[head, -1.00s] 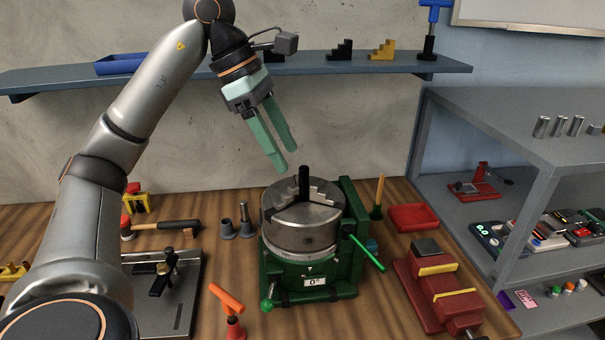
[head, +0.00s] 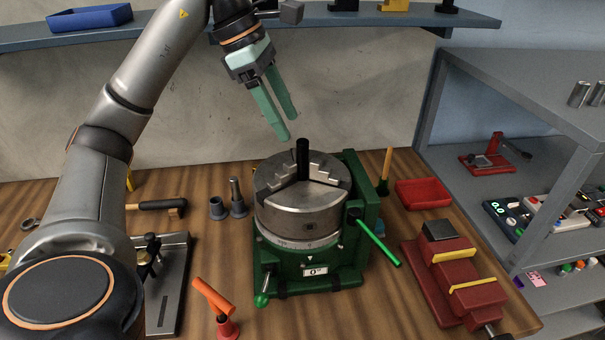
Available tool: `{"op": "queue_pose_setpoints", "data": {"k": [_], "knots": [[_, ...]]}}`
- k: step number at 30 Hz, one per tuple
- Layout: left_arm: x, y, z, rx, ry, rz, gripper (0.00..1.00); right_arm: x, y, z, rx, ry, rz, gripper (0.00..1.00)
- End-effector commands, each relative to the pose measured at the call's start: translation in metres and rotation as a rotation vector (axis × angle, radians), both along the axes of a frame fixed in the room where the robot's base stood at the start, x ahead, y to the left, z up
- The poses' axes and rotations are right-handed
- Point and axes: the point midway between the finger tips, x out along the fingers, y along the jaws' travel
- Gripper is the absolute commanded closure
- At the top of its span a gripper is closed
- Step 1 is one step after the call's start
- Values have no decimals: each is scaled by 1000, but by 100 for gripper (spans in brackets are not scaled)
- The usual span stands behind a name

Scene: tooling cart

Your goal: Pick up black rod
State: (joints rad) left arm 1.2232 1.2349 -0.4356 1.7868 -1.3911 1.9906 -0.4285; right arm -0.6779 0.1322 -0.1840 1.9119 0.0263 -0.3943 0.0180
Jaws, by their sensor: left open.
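The black rod (head: 302,158) stands upright in the middle of the grey three-jaw chuck (head: 300,222). The chuck sits on a green rotary base (head: 345,262) with a green handle on its right. My left gripper (head: 286,138) has two pale green fingers pointing down. It is open and empty, above and slightly left of the rod, apart from it. My right gripper is not in view.
A red vise (head: 462,280) and red tray (head: 424,194) lie right of the chuck. An orange-handled tool (head: 213,297) stands in front left. Grey tapered holders (head: 237,198) and a hammer (head: 160,206) are to the left. A grey shelf unit (head: 520,100) stands at right.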

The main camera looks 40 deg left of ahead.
Motion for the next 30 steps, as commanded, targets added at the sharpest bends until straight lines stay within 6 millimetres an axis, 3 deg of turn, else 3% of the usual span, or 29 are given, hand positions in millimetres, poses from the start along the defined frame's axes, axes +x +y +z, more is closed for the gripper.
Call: {"op": "queue_pose_setpoints", "data": {"k": [8, 15, 25, 30], "knots": [[6, -6, -21, 3, 1, 2, 38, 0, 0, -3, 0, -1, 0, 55], [14, -16, -54, 1, 2, 1, 38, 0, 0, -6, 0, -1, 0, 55], [16, -18, -60, 1, -2, 1, 38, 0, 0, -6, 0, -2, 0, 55], [16, -18, -60, 1, -2, 1, 57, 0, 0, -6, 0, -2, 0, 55]]}}
